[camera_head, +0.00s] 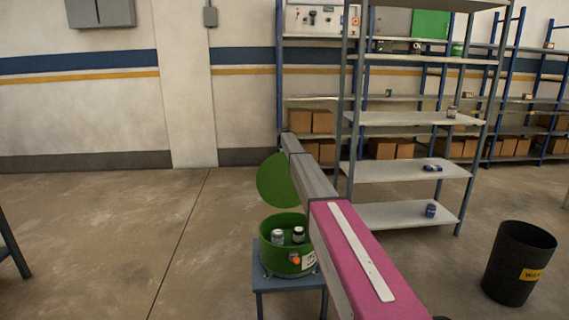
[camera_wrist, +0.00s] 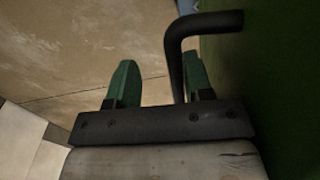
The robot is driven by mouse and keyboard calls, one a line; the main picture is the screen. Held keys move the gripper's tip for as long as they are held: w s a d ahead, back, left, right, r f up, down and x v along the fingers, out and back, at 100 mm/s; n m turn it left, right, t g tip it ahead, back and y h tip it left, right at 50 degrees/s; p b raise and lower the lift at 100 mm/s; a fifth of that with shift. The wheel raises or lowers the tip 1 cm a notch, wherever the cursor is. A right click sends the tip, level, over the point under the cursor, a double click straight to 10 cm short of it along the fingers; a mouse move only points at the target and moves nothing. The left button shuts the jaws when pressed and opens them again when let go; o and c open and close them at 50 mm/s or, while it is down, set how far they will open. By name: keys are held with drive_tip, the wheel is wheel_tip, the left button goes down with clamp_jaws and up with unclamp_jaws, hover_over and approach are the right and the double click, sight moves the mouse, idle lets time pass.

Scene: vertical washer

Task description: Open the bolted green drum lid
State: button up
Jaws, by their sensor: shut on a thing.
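The green drum (camera_head: 270,255) stands open at the top on a small blue stand (camera_head: 272,283). Its round green lid (camera_head: 275,183) is raised on edge above the drum's rear, partly hidden by my arm. In the wrist view the lid is the dark green surface at the right (camera_wrist: 275,85), with a bent black handle (camera_wrist: 205,22). My gripper (camera_wrist: 157,74) is shut on the handle, whose bar runs between the two green fingers, close to the right one. My arm hides the gripper in the head view. The lid's bolts cannot be made out.
Two small jars (camera_head: 288,236) are inside the drum. A metal shelf rack (camera_head: 415,172) stands behind and right of my arm. A black bin (camera_head: 518,265) stands on the floor at the right.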

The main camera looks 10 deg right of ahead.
drive_tip(key=shift+r, duration=0.2)
wheel_tip(320, 180, up, 10)
drive_tip(key=shift+w+r, duration=0.25)
drive_tip(key=shift+w, duration=0.05)
drive_tip(key=shift+a, duration=0.1)
idle(0.4)
